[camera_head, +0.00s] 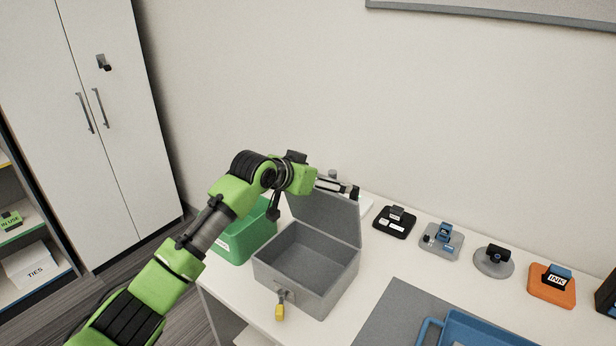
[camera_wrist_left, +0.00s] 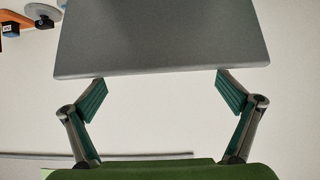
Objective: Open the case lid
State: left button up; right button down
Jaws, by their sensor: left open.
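The grey case (camera_head: 318,300) stands on the white table with its lid (camera_head: 335,222) raised upright at the back. The inside shows and looks empty. A latch with a yellow tag (camera_head: 280,312) hangs at its front. My left gripper (camera_head: 314,203) is at the lid's top edge, its fingers spread wide. In the left wrist view the lid (camera_wrist_left: 160,38) is a grey panel, its edge just beyond the open left gripper (camera_wrist_left: 160,88). I cannot tell whether they touch. My right gripper is not in view.
A green bin (camera_head: 240,242) stands left of the case. Several small devices on stands, such as an orange one (camera_head: 552,290), line the table's back right. A blue tray (camera_head: 475,330) lies on a grey mat (camera_head: 385,325) at front right.

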pick_arm(q)
jog(key=v, duration=0.6)
jog(key=shift+r, duration=0.15)
jog(key=shift+s+a, duration=0.1)
jog(key=shift+s, duration=0.05)
